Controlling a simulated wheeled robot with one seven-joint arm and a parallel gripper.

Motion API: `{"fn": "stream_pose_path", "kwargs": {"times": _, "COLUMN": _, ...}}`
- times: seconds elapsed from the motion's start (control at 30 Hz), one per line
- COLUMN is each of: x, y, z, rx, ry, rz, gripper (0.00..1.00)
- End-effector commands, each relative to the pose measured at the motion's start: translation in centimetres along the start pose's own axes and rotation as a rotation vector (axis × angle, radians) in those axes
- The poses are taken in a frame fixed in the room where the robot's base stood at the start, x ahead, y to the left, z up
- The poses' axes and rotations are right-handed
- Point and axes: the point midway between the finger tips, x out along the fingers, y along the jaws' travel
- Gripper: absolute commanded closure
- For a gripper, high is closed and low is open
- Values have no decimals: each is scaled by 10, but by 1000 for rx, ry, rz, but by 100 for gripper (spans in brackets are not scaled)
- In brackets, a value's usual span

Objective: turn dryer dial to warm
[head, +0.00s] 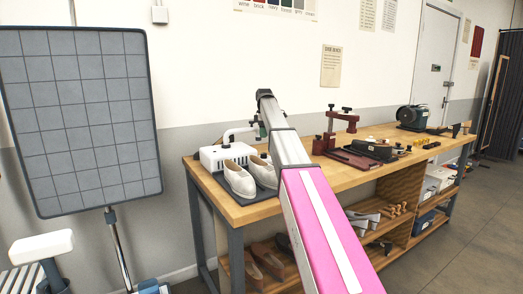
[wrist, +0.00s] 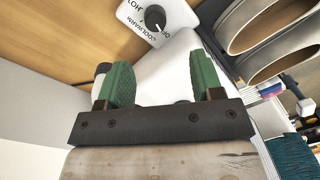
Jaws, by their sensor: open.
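The dryer (head: 214,155) is a white box at the left end of the workbench, with a white pipe rising from it. In the wrist view, its black round dial (wrist: 155,18) sits on a white panel with lettering for off, cool, warm and hot around it. The lettering shows upside down, and I cannot tell for sure which mark the dial points to. My gripper (wrist: 162,80) is open and empty, its two green fingers apart and short of the dial. In the head view my gripper (head: 259,131) is beside the dryer, partly hidden by my arm.
A pair of pale shoes (head: 240,178) stands close in front of the dryer; they also show in the wrist view (wrist: 262,22). The wooden workbench (head: 240,212) carries a dark red press (head: 325,143) and tools further right. A gridded grey panel (head: 85,115) stands at the left.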

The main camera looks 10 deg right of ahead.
Motion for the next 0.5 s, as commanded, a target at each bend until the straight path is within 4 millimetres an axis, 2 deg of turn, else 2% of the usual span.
{"fn": "stream_pose_path", "kwargs": {"times": 0.13, "x": 2, "y": 0, "z": 0, "rx": -3, "ry": 0, "rz": -1, "gripper": 40}}
{"fn": "stream_pose_path", "kwargs": {"times": 0.23, "x": 11, "y": -1, "z": 0, "rx": -3, "ry": 0, "rz": -2, "gripper": 40}}
{"fn": "stream_pose_path", "kwargs": {"times": 0.5, "x": 57, "y": -1, "z": 0, "rx": -3, "ry": -1, "rz": -3, "gripper": 40}}
